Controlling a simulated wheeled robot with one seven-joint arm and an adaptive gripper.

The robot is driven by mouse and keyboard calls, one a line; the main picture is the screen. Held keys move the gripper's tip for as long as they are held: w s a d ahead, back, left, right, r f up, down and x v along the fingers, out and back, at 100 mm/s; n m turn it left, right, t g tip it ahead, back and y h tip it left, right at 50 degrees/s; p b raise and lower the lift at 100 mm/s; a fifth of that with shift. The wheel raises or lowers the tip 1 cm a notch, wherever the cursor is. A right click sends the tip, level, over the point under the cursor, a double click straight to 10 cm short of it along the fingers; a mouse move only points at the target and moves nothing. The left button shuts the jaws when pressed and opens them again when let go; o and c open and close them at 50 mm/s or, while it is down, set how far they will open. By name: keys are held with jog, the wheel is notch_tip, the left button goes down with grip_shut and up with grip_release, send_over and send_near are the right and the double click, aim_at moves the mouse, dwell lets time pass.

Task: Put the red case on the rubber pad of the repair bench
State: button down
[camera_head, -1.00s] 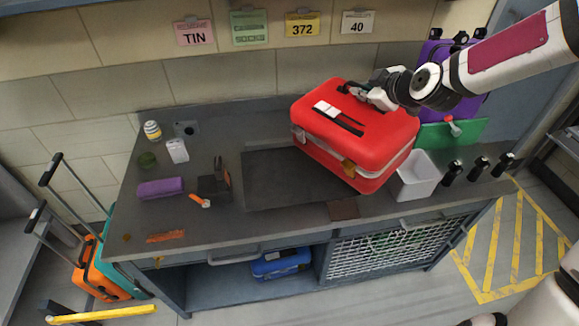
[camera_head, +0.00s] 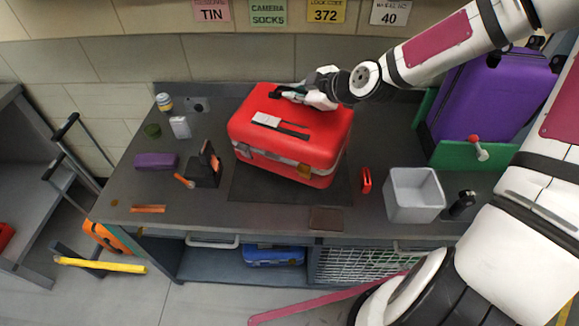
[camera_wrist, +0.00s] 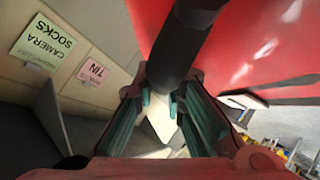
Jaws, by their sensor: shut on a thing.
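The red case (camera_head: 290,130) has a white label and strap on its lid and a dark handle. It is over the black rubber pad (camera_head: 245,190) of the grey repair bench (camera_head: 120,205). The pad shows along the case's left and front sides; the rest is hidden. I cannot tell whether the case's underside touches the pad. My gripper (camera_head: 290,93) is shut on the handle at the case's top back. In the wrist view, the dark handle bar (camera_wrist: 187,45) runs between my gripper's fingers (camera_wrist: 160,108), with the red case filling the right.
A black holder (camera_head: 204,168), an orange-handled tool and a purple box (camera_head: 156,161) lie left. A purple suitcase (camera_head: 490,90) stands behind a green panel at the right.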

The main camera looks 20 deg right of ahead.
aim_at(288, 134)
jog(key=s+a+f+n+g+y, duration=0.1)
jog(key=s, duration=0.2)
jog(key=s+a+f+n+g+y, duration=0.1)
jog(key=s, duration=0.2)
jog(key=s+a+f+n+g+y, duration=0.1)
jog(key=s+a+f, duration=0.1)
jog(key=s, duration=0.2)
jog(key=shift+f+n+y, duration=0.1)
jog(key=shift+n+y, duration=0.2)
jog(key=shift+n, duration=0.1)
jog(key=w+d, duration=0.1)
jog(key=w, duration=0.4)
jog(key=w+d+f, duration=0.1)
jog(key=w+d, duration=0.1)
jog(key=w, duration=0.3)
jog(key=w+d+b, duration=0.1)
jog(key=w, duration=0.4)
jog(key=shift+d+f, duration=0.25)
jog(key=shift+d, duration=0.05)
jog(key=shift+s+f+p, duration=0.2)
jog(key=shift+f+p, duration=0.1)
jog(key=shift+f, duration=1.55)
jog(key=c, duration=1.8)
grip_release()
jog(key=shift+s+f+g, duration=0.1)
jog(key=shift+f+g, duration=0.05)
jog(key=shift+g, duration=0.15)
jog(key=shift+o, duration=0.7)
jog(key=shift+w, duration=0.2)
jog(key=shift+d, duration=0.15)
